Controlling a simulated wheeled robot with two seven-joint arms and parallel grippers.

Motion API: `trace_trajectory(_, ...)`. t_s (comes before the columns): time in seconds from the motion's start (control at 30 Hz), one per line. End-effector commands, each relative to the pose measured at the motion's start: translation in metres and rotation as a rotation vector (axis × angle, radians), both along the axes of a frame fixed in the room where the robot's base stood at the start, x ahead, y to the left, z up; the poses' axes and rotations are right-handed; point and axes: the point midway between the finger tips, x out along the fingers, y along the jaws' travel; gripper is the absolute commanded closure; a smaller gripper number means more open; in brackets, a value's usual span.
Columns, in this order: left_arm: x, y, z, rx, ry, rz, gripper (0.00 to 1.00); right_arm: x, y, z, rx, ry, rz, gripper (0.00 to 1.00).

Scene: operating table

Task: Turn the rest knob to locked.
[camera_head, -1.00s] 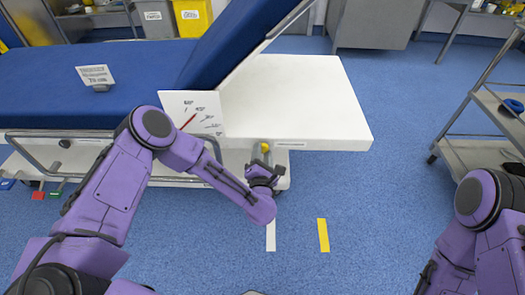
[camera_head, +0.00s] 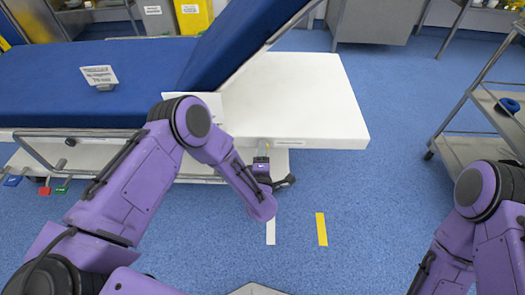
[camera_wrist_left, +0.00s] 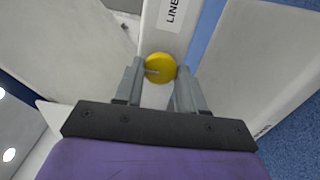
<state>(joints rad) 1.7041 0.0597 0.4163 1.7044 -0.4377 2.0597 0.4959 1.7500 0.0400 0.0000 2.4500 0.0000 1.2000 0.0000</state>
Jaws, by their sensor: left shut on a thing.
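The rest knob (camera_wrist_left: 160,68) is a round yellow disc on a white panel under a label in the left wrist view. A thin pale mark on it points left in that picture. My left gripper (camera_wrist_left: 158,74) has one grey finger on each side of the knob and is shut on it. In the head view my left gripper (camera_head: 262,158) is at the front edge of the table's white end section (camera_head: 310,100), and its wrist hides most of the knob. My right arm is at the right edge, with its gripper out of the picture.
The operating table's blue pad (camera_head: 150,70) has a raised section. A small sign (camera_head: 100,76) stands on it. My left arm covers much of a white card (camera_head: 215,103). A metal cart (camera_head: 470,150) stands at the right. Blue floor is free between the table and cart.

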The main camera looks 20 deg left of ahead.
Motion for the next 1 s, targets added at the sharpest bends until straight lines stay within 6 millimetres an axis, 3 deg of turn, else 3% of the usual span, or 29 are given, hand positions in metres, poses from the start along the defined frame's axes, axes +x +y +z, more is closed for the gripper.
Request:
trace_trajectory(0.63,-0.0008,-0.0017,-0.0009,0.042,0.015,-0.005,0.91,0.0000,0.0000,0.0016,0.000,0.000,0.000,0.73)
trace_trajectory(0.67,-0.0008,-0.0017,-0.0009,0.043,0.016,-0.005,0.51,0.0000,0.0001,0.0017,0.000,0.000,0.000,0.73)
trace_trajectory(0.7,-0.0007,-0.0016,-0.0009,0.042,0.015,-0.004,0.38,0.0001,0.0000,0.0017,0.000,0.000,0.000,0.73)
trace_trajectory(1.0,-0.0012,-0.0012,-0.0002,0.042,0.014,-0.002,0.35,0.0001,0.0001,0.0021,0.000,0.000,0.000,0.73)
